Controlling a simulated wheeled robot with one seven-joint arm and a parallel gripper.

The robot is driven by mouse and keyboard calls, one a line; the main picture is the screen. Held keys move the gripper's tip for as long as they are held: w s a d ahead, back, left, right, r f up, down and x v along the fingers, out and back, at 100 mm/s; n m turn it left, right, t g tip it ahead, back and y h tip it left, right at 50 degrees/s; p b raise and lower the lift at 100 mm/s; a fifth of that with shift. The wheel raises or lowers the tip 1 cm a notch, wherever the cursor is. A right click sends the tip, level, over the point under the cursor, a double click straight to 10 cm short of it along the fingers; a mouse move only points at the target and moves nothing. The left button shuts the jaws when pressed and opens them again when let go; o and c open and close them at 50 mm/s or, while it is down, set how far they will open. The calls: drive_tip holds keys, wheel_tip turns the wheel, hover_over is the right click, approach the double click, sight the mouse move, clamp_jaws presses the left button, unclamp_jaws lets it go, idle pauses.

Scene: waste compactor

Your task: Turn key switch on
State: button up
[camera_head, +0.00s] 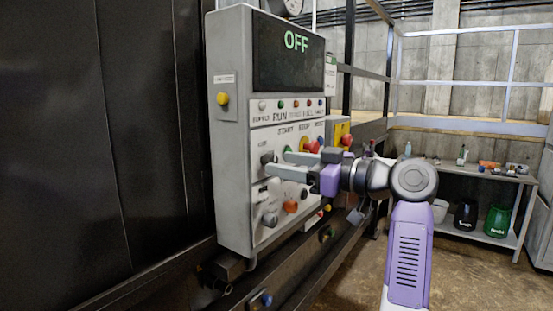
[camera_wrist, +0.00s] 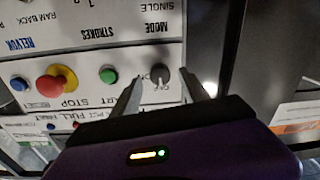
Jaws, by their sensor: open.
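The key switch (camera_wrist: 160,76) is a round dark knob on the white control panel, with a small light piece on it that looks like a key. In the head view the dark knob (camera_head: 267,158) sits at the panel's left side. The panel's display (camera_head: 292,55) reads OFF in green. My gripper (camera_head: 275,161) points at the panel with its fingers apart and nothing held. In the wrist view my gripper (camera_wrist: 162,75) has one fingertip on either side of the switch. I cannot tell whether either finger touches it.
A green button (camera_wrist: 108,75), a red stop button (camera_wrist: 55,83) and a blue button (camera_wrist: 18,84) share the switch's row. Another grey knob (camera_head: 269,219) and an orange-red knob (camera_head: 290,206) are lower down. A workbench (camera_head: 465,168) stands at the back right.

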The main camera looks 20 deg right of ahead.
sight(269, 161)
drive_tip(key=shift+x, duration=1.4)
clamp_jaws()
drive_tip(key=shift+m+p, duration=0.3)
drive_tip(key=m+p, duration=0.2)
drive_tip(key=m, duration=0.4)
drive_tip(key=shift+r, duration=0.1)
drive_tip(key=m+p, duration=0.3)
drive_tip(key=m, duration=0.2)
drive_tip(key=shift+m, duration=0.3)
